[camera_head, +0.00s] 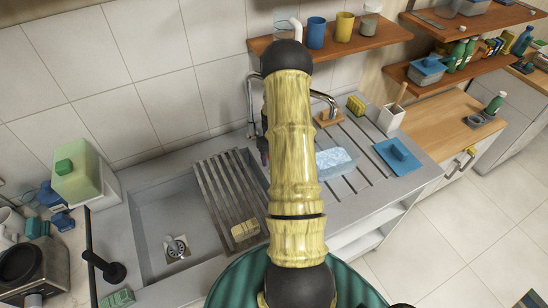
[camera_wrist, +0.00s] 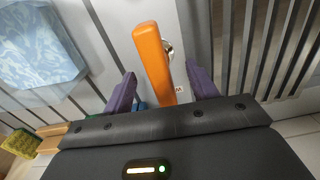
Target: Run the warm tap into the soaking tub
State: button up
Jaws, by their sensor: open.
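My gripper (camera_wrist: 162,90) is open, with its purple fingers on either side of an orange tap lever (camera_wrist: 155,60) in the wrist view. I cannot tell whether either finger touches the lever. In the head view my arm hides the lever and most of the gripper. No running water is visible.
A sink (camera_head: 150,215) lies at left, with a slatted rack (camera_head: 222,185) over its right side. A blue dish (camera_head: 398,153), a white holder (camera_head: 391,117) and a yellow sponge (camera_head: 356,104) are on the right of the counter. A wooden shelf (camera_head: 375,42) runs above.

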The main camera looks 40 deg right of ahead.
jog(key=shift+r+p, duration=1.95)
jog(key=shift+r, duration=1.5)
jog(key=shift+a, duration=0.1)
jog(key=shift+w+a+r, duration=0.1)
jog(key=shift+a+r, duration=0.15)
jog(key=s+a+r+n+t+b, duration=0.15)
jog(key=a+r, duration=0.25)
jog(key=a, duration=0.4)
jog(key=a+r+b, duration=0.3)
jog(key=a+r, duration=0.1)
jog(key=a, duration=0.3)
jog(key=s+a+r+n+t+b, duration=0.1)
jog(key=s+a+r+b, duration=0.2)
jog(key=s+a, duration=0.8)
jog(key=shift+s+a+r+n+b, duration=0.3)
jog(key=shift+a+r+n, duration=0.1)
jog(key=shift+a, duration=0.85)
jog(key=shift+w, duration=0.1)
